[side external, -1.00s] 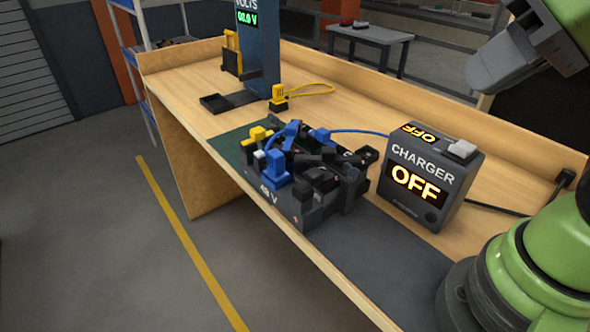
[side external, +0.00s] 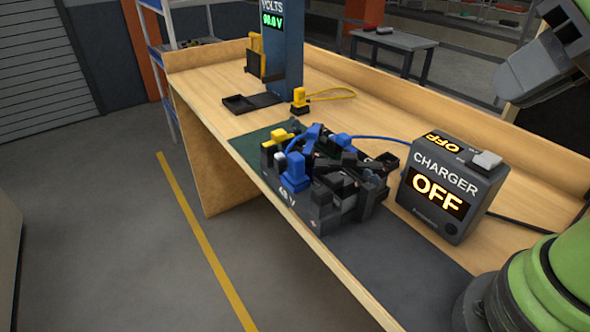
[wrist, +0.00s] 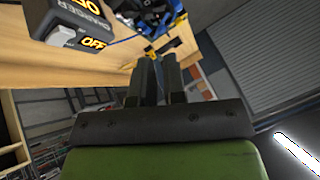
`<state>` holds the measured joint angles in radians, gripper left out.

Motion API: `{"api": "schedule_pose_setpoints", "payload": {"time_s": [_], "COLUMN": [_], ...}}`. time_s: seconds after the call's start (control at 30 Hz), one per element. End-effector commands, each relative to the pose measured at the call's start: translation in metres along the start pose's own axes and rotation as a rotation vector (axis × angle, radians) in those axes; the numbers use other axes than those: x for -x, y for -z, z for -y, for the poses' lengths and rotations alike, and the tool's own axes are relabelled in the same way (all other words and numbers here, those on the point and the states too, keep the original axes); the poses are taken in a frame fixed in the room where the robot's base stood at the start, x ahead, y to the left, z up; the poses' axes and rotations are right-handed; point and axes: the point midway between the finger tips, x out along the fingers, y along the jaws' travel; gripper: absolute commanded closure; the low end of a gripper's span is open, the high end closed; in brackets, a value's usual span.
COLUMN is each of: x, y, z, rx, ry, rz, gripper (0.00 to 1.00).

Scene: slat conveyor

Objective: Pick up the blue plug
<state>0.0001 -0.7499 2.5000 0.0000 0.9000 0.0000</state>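A blue plug-shaped block (side external: 294,172) stands upright at the near left of the dark battery pack (side external: 322,212), marked 48 V. A second blue piece (side external: 342,141), with a blue cable, sits further back on the pack. A tilted blue piece (side external: 312,136) lies between them. I cannot tell which one the task means. My gripper (wrist: 156,58) shows in the wrist view with a narrow gap between its two dark fingers and nothing held. It is well away from the pack. Blue parts show small at the top of that view (wrist: 155,12).
The charger (side external: 449,187), reading OFF, stands right of the pack and shows in the wrist view (wrist: 70,22). A yellow plug (side external: 299,102) with a yellow cable, a black tray (side external: 238,105) and a blue voltmeter post (side external: 283,62) stand behind. The bench's back area is mostly clear.

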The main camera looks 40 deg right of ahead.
Motion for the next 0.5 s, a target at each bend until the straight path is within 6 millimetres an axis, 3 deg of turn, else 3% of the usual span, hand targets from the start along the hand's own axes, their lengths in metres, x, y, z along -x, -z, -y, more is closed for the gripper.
{"api": "schedule_pose_setpoints", "payload": {"time_s": [0.03, 0.1, 0.37, 0.5], "x": [0.000, 0.000, 0.000, -0.001], "y": [0.000, 0.000, 0.000, 0.012], "z": [0.000, 0.000, 0.000, 0.006], "rx": [0.000, 0.000, 0.001, 0.016], "ry": [0.000, 0.000, 0.000, -0.009], "rz": [0.000, 0.000, 0.001, 0.029], "gripper": [0.77, 0.62, 0.62, 0.62]}}
